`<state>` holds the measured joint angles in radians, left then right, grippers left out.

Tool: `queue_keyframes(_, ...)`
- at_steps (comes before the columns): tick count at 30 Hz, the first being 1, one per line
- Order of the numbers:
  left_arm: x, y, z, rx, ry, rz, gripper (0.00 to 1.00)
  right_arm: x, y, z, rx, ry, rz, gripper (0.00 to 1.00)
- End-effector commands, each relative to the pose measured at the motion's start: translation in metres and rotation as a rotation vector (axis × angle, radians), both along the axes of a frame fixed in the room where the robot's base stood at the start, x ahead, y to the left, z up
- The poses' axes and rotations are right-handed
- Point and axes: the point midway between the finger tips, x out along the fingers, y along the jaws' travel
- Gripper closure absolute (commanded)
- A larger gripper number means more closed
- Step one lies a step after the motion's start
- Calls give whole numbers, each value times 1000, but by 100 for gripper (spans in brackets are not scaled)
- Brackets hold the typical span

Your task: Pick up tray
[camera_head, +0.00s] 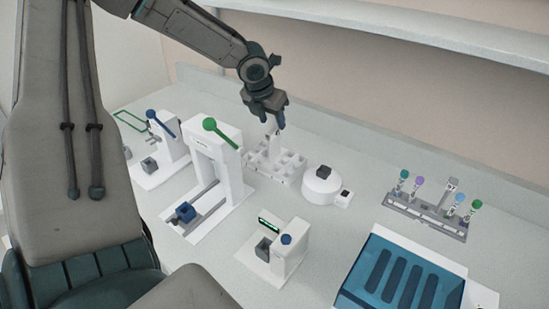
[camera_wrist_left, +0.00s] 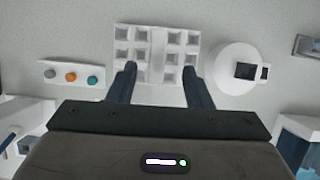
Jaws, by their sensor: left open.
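The tray (camera_head: 291,164) is white with rows of square pockets and a raised piece in its middle. It stands on the bench near the back. In the left wrist view, the tray (camera_wrist_left: 157,50) lies ahead, with a plain strip between its two groups of pockets. My left gripper (camera_head: 275,124) is above the tray, pointing down. Its two fingers (camera_wrist_left: 160,72) are apart, either side of the tray's middle strip in the wrist view. I cannot tell whether they touch it. The pockets look empty. My right gripper is not in view.
A white round device (camera_head: 322,186) stands close right of the tray. A tall white press with a green knob (camera_head: 209,124) stands to its left. A small device (camera_head: 278,248), a rack with coloured knobs (camera_head: 428,215) and a blue-topped box (camera_head: 395,275) stand nearer or to the right.

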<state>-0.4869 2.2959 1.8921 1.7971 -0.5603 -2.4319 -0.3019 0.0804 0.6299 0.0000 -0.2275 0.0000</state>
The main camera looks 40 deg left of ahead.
Motion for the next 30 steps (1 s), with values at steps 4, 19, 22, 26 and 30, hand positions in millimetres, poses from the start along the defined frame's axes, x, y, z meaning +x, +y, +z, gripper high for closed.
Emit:
queue_keyframes(4,6,1,-15,0,1,-1,55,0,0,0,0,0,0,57)
queue_keyframes(19,23,8,-56,1,2,-1,55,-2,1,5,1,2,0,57)
queue_keyframes(22,26,8,-63,0,2,0,55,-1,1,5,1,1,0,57)
queue_keyframes(26,28,8,-67,-2,0,-1,55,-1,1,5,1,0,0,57)
queue_keyframes(30,28,8,-67,-2,0,-1,55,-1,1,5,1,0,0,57)
